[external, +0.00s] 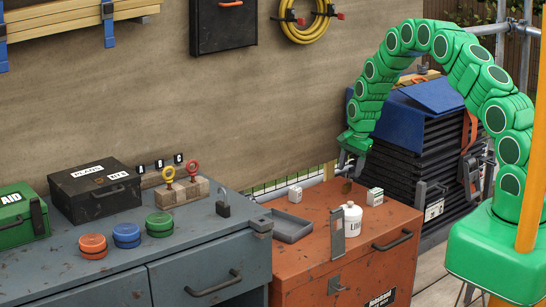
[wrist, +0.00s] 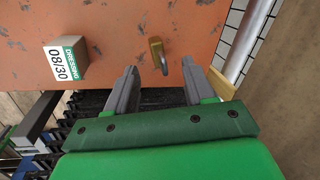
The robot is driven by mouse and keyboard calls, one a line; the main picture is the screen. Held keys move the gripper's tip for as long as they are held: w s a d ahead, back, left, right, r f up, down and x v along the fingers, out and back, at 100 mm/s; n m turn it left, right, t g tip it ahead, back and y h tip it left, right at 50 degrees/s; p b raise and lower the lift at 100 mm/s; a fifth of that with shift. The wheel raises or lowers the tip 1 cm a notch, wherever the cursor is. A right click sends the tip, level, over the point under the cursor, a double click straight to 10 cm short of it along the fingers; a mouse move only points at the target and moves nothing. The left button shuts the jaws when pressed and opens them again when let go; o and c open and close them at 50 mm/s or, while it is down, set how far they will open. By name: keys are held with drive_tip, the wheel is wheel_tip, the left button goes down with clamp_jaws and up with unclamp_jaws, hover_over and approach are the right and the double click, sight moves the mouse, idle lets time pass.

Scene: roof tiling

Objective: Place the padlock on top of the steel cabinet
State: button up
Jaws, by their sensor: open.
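A small brass-coloured padlock (wrist: 156,48) with a grey shackle lies on the orange chest top (wrist: 115,20) in the wrist view. It shows as a small brown shape (external: 347,187) in the external view. My gripper (external: 353,150) hangs above the chest's far right corner, open and empty. In the wrist view its two fingers (wrist: 160,68) are spread, with the padlock between and beyond their tips. The grey-blue steel cabinet (external: 195,250) stands left of the chest. A dark padlock-shaped item (external: 223,206) stands on its right end.
A dressing box (wrist: 66,60) is left of the padlock in the wrist view. Tins, cases and a ring block (external: 182,192) occupy the cabinet top. Black stacked tiles (external: 410,135) rise behind.

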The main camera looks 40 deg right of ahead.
sight(347, 183)
drive_tip(key=shift+w+f, duration=0.2)
drive_tip(key=shift+f, duration=1.1)
drive_tip(key=shift+w+f, duration=0.2)
drive_tip(key=shift+f, duration=1.1)
clamp_jaws()
